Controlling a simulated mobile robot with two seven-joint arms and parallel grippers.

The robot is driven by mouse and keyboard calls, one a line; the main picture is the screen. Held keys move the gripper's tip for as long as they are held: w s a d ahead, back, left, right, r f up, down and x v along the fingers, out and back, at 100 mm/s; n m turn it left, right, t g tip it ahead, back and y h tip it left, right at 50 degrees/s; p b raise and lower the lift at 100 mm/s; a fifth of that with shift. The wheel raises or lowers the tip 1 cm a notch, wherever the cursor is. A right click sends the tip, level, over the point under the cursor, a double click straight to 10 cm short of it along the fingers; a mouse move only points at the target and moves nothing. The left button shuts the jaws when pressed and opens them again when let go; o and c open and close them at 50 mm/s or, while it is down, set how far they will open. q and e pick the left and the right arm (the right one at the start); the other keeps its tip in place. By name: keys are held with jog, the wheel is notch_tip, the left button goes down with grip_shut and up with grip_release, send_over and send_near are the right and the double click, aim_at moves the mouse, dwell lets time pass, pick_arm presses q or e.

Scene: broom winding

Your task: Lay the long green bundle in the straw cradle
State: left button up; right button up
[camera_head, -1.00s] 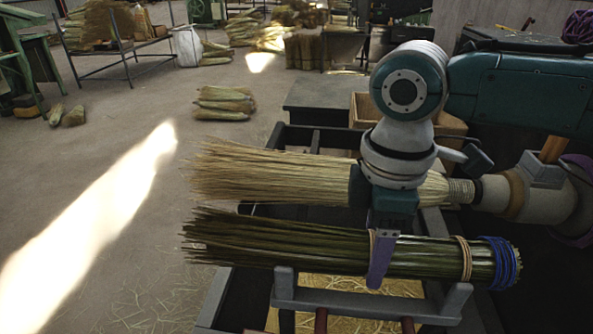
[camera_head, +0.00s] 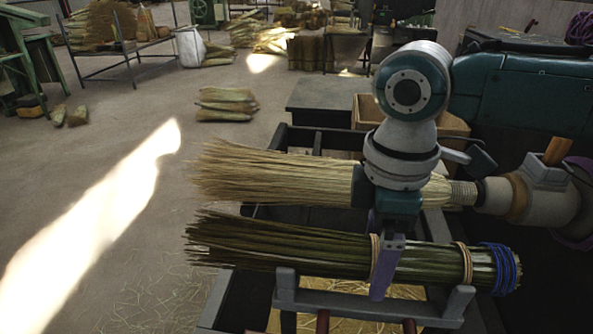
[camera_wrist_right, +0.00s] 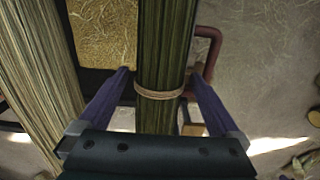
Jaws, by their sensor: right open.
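The long green bundle (camera_head: 320,246) lies roughly level across the grey cradle (camera_head: 370,309), its brushy end to the left and its blue-bound end to the right. The cradle's near posts show in front of it; its contact underneath is hidden. My right gripper (camera_head: 381,290) is over the bundle's middle, pointing down. In the right wrist view its purple fingers (camera_wrist_right: 158,76) are open, one on each side of the green bundle (camera_wrist_right: 163,45), near a tan band. My left gripper is not in view.
A pale straw broom (camera_head: 275,174) lies just behind the bundle, its right end at a grey winding head (camera_head: 525,195). Loose straw (camera_head: 350,288) lies below the cradle. A wooden box (camera_head: 440,127) stands behind my arm. The floor at left is open.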

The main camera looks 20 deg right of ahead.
notch_tip(320, 180, up, 10)
dwell(0.4)
jog(key=shift+f, duration=0.1)
